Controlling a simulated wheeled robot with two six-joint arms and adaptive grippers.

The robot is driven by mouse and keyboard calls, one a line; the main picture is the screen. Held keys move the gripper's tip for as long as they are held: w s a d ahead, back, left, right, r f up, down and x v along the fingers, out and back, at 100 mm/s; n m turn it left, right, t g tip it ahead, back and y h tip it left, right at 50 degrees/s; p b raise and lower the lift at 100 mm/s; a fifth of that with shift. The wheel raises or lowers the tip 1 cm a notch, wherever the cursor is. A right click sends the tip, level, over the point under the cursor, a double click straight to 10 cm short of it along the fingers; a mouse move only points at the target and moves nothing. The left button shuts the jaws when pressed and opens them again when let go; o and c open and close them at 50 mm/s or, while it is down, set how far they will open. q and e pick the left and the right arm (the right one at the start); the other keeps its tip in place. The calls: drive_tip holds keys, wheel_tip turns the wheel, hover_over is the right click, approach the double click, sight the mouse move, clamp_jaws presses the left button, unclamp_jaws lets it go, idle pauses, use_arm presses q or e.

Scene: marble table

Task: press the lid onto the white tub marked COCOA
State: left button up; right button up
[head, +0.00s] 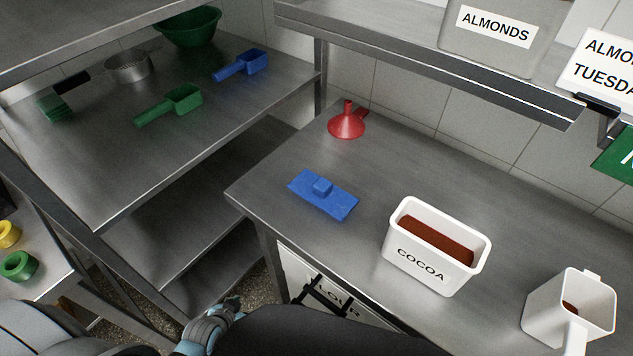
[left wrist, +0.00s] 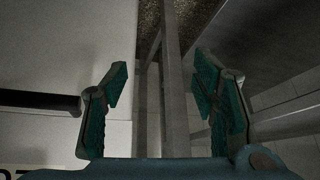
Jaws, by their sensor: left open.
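The white tub marked COCOA (head: 393,247) stands upright and open on the steel table, with brown powder inside. A flat blue lid with a square knob (head: 338,204) lies on the table to the left of the tub, apart from it. My left gripper (head: 232,303) is low at the bottom of the head view, left of the table's front leg and away from both lid and tub. In the left wrist view its two teal-padded fingers (left wrist: 162,78) are spread with nothing between them. My right gripper is not in view.
A red funnel (head: 346,125) stands behind the lid, and a white jug (head: 545,312) stands right of the tub. A white bin (head: 293,270) is under the table's front edge. Shelving at left holds scoops (head: 182,103). Bare table surrounds the lid.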

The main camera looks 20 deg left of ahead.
use_arm(q)
drive_tip(key=w+d+r+m+t+h, duration=0.1)
drive_tip(key=w+r, duration=0.2)
drive_tip(key=r, duration=0.3)
drive_tip(key=w+d+r+t, duration=0.1)
drive_tip(key=w+d+r, duration=0.15)
drive_tip(key=r, duration=0.45)
drive_tip(key=m+t+h+p, duration=0.2)
drive_tip(key=m+t+h, duration=0.1)
drive_tip(key=t+h, duration=0.1)
approach(321, 185)
drive_tip(key=s+a+f, duration=0.2)
drive_tip(key=s, duration=0.4)
drive_tip(key=w, duration=0.1)
drive_tip(key=w+t, duration=0.1)
drive_tip(key=w+r, duration=0.1)
drive_tip(key=shift+w+d+b, duration=0.35)
drive_tip(key=shift+d, duration=0.05)
drive_tip(key=x, duration=0.8)
drive_tip(key=r+b+x, duration=0.1)
drive_tip(key=x, duration=0.4)
drive_tip(key=shift+d, duration=0.3)
drive_tip(key=shift+s, duration=0.1)
drive_tip(key=c, duration=1.3)
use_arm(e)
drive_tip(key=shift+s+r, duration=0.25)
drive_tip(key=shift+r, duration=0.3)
use_arm(q)
drive_tip(key=shift+o, duration=0.2)
